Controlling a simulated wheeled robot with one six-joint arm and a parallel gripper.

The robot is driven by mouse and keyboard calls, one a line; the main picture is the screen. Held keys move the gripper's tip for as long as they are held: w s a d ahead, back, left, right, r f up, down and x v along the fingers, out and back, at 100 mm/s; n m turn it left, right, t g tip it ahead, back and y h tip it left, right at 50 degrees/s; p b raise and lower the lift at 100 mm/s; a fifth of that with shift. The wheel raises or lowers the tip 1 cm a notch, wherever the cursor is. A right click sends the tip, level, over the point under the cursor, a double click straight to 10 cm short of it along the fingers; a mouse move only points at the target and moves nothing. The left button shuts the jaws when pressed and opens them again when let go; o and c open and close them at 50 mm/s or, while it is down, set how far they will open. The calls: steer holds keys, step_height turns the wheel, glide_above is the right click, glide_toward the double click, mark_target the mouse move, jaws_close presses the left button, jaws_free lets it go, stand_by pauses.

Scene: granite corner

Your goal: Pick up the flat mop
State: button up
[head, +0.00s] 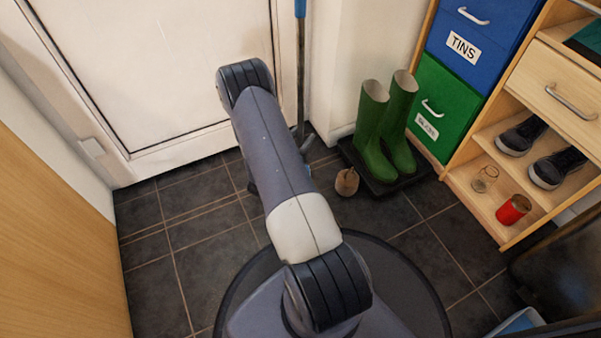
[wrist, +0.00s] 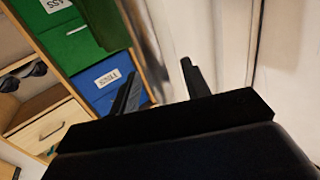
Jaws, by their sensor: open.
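The flat mop (head: 300,62) stands upright by the white door, near the corner, in the head view. Its pole is blue at the top and grey below. A small bluish part shows near the floor beside my arm; the rest of the mop's foot is hidden behind my arm. In the wrist view my gripper (wrist: 158,82) is open, with nothing between its two dark fingers. I cannot make out the mop for sure there; a thin dark line at the right may be a door edge or a pole. My gripper is hidden in the head view.
Green boots (head: 386,130) stand on a black tray (head: 390,182) right of the mop. A small brown object (head: 346,182) lies on the tiles. A wooden shelf (head: 515,160) with bins, shoes and a red tin (head: 513,210) fills the right. Floor at left is clear.

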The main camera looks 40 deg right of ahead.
steer(key=shift+d, duration=0.1)
steer(key=shift+c, duration=0.4)
jaws_close()
stand_by(0.3)
